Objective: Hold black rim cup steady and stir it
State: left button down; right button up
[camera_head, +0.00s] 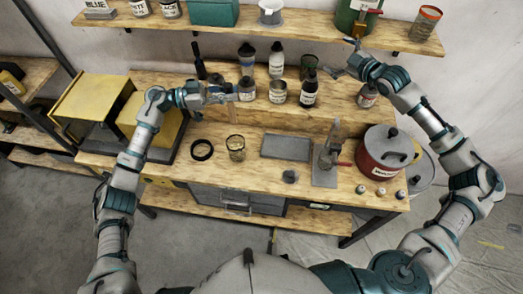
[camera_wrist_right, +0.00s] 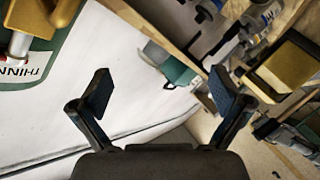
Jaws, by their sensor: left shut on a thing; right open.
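A clear cup with a dark rim (camera_head: 236,150) stands upright on the workbench, left of the middle, with something brownish inside. My left gripper (camera_head: 226,93) is above and behind it, shut on a thin pale stick (camera_head: 232,113) that hangs down over the cup; whether its tip enters the cup is unclear. My right gripper (camera_head: 347,58) is raised at the upper right, near the top shelf, apart from the cup. In the right wrist view it is open and empty (camera_wrist_right: 158,92).
A black ring (camera_head: 202,150) lies left of the cup. A grey tray (camera_head: 286,147), a stand (camera_head: 325,165) and a red pot (camera_head: 382,155) are to its right. Several bottles and tins (camera_head: 277,91) crowd the riser. An orange-rimmed cup (camera_head: 426,22) stands on the top shelf.

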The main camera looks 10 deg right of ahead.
jog(key=s+a+f+n+g+y, duration=0.1)
jog(key=s+a+f+n+g, duration=0.15)
jog(key=s+a+f, duration=0.4)
jog(key=s+a+f+n+g+y, duration=0.2)
jog(key=s+a+n, duration=0.1)
jog(key=a, duration=0.6)
jog(key=s+a+f+n+g+y, duration=0.1)
jog(key=s+a+f+n+g, duration=0.3)
jog(key=a, duration=0.4)
jog(key=m+t+y, duration=0.1)
jog(key=m+t, duration=0.3)
jog(key=m, duration=0.9)
send_near(230, 142)
jog(key=x, duration=0.7)
jog(key=shift+s, duration=0.1)
jog(key=c, duration=1.4)
